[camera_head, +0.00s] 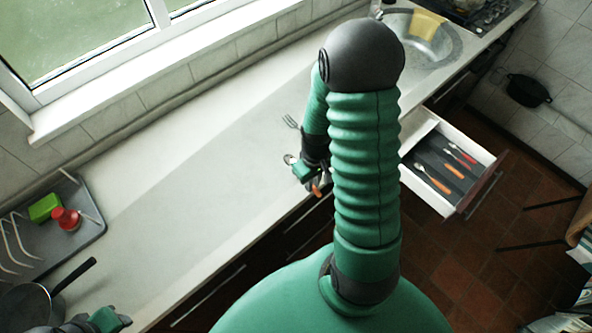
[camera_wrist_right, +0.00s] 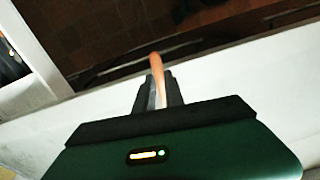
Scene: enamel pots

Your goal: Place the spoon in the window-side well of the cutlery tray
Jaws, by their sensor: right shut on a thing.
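My right gripper (camera_head: 312,180) is shut on the spoon, low over the front edge of the counter. The spoon's orange handle (camera_head: 316,189) sticks out below the fingers, and its round bowl seems to show on the other side. The wrist view shows the orange handle (camera_wrist_right: 156,66) standing out between the fingertips (camera_wrist_right: 158,95). The dark cutlery tray (camera_head: 424,150) lies in the open white drawer, right of my right arm; the arm hides part of the drawer. Orange- and red-handled cutlery (camera_head: 453,170) lies in the tray. Part of my left gripper (camera_head: 108,319) shows at the bottom left; its fingers are unclear.
A grey rack (camera_head: 88,228) with a green sponge (camera_head: 45,207) and a red-capped jar (camera_head: 66,219) stands at left, near a pan (camera_head: 32,306). The sink (camera_head: 425,45) is at the back. The mid-counter is clear.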

